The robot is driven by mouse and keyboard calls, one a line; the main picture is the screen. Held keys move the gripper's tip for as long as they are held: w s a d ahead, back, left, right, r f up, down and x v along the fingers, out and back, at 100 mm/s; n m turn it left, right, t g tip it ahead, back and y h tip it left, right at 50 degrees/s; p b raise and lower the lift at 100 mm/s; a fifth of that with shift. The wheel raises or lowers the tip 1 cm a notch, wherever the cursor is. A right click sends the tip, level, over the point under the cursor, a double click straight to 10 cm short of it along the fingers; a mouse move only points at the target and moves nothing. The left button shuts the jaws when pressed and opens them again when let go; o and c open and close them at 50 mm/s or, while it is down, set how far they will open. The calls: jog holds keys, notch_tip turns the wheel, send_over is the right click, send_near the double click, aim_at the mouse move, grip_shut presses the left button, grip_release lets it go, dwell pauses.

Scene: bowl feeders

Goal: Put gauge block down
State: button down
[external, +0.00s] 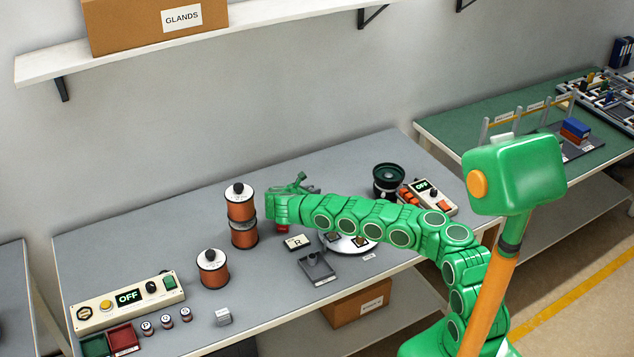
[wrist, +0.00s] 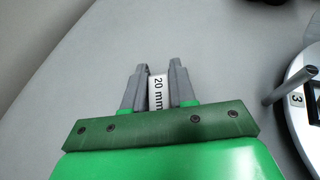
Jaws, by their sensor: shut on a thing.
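A white gauge block (wrist: 158,97) marked "20 mm" is between the two grey fingers of my gripper (wrist: 159,68) in the wrist view. The fingers are shut on its sides. The grey table top (wrist: 75,80) lies beyond it; I cannot tell whether the block touches it. In the external view my gripper (external: 303,187) is over the back middle of the table, right of the stacked copper spools (external: 242,211). The held block cannot be made out there.
A round white plate (wrist: 292,112) with a post is right of my gripper. A black round bowl (external: 388,178) and a control box (external: 436,197) stand farther right. A lone spool (external: 212,270) and small grey block (external: 223,317) are front left. Table behind my gripper is clear.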

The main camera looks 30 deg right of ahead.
jog(key=shift+f, duration=0.15)
jog(key=c, duration=0.9)
grip_release()
jog(key=shift+r, duration=0.2)
jog(key=shift+v, duration=1.4)
jog(key=shift+r, duration=3.6)
